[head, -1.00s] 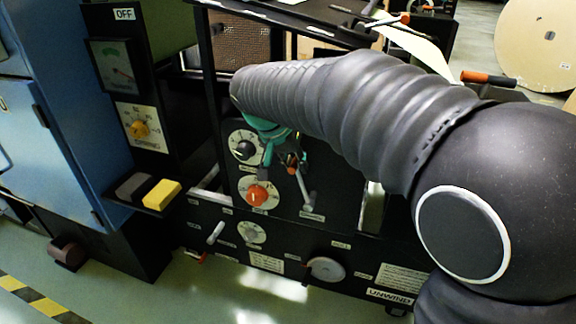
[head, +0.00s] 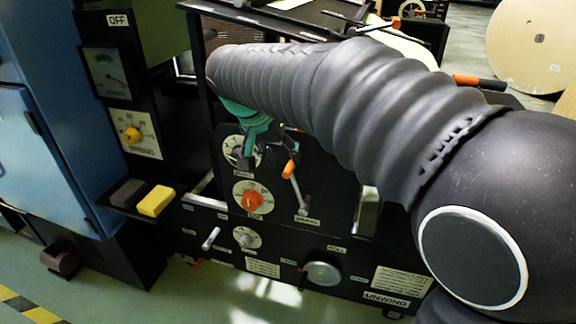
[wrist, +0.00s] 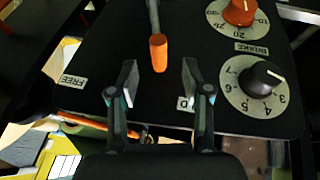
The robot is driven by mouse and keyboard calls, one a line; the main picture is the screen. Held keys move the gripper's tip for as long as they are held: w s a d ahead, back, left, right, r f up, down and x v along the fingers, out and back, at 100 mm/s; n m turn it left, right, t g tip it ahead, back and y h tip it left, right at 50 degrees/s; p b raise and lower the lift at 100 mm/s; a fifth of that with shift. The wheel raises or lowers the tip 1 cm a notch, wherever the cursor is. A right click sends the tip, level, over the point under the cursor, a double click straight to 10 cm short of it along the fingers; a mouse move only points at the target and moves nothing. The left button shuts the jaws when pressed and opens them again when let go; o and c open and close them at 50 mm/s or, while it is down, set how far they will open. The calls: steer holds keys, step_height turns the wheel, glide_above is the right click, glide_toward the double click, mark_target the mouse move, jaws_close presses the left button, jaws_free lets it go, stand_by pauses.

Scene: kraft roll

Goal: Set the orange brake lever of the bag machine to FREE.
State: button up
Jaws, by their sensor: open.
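The brake lever has a grey shaft and an orange tip (head: 289,168). It stands on the black unwind panel, tilted slightly left of upright in the head view. In the wrist view, which shows the panel upside down, the orange tip (wrist: 158,53) lies between the lines of my two fingers, just beyond the fingertips. My gripper (wrist: 159,80) is open, with nothing visibly held. The FREE label (wrist: 73,80) is left of the lever there. Another label (wrist: 186,103), mostly hidden by the right finger, shows only a "D". In the head view my gripper (head: 262,150) is close to the lever tip, partly behind my arm.
An orange dial (head: 253,198) and a black-knobbed dial (wrist: 261,79) sit beside the lever. A blue cabinet (head: 50,150) with a yellow block (head: 157,200) stands left. A large kraft roll (head: 535,45) is behind right.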

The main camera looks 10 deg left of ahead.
steer(key=v, duration=0.6)
steer(key=shift+s+r, duration=0.25)
steer(key=shift+r, duration=0.1)
steer(key=shift+a, duration=0.1)
